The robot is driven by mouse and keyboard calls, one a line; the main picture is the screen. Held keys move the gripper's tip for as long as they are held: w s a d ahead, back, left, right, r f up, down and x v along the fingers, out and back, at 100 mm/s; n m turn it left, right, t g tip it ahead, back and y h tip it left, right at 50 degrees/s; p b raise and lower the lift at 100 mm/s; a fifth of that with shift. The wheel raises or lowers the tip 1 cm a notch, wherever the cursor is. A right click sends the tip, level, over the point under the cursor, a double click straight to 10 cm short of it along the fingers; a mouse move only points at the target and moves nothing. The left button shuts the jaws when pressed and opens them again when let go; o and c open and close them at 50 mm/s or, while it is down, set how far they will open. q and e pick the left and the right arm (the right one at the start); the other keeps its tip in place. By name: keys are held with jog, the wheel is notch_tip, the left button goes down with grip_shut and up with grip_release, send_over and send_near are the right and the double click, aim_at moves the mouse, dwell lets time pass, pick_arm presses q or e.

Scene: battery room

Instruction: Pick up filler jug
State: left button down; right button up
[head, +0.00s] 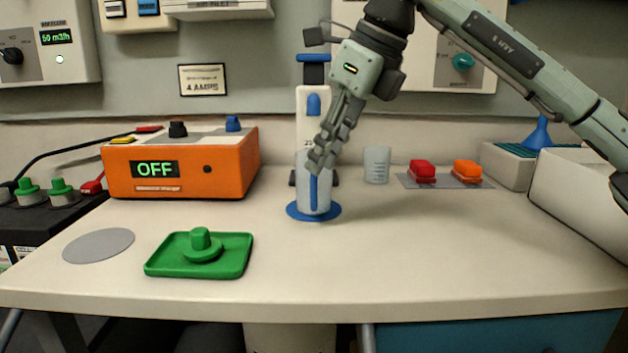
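What looks like the filler jug (314,197) is a pale, upright vessel with a blue vertical stripe, on a round blue base or mat (328,213) at the middle of the bench. A taller white body with a blue top (312,100) rises directly behind or above it; I cannot tell whether they are one piece. My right gripper (321,158) comes down from the upper right, its fingers pointing down and left across the upper part of the jug. The fingers overlap in this view, so their gap and any contact are hidden. My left gripper is out of view.
A clear beaker (376,165) and red (422,171) and orange caps (467,171) stand right of the jug. An orange box reading OFF (182,170) and a green tray (160,266) with a green cap are left. A white box (585,190) stands right. The front middle is clear.

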aim_at(314, 186)
jog(key=shift+h, duration=0.3)
jog(key=x, duration=0.5)
jog(key=w+d+x, duration=0.1)
jog(key=x, duration=0.1)
jog(key=shift+w+a+f, duration=0.1)
jog(key=shift+f, duration=0.1)
grip_shut()
jog(key=shift+r, duration=0.1)
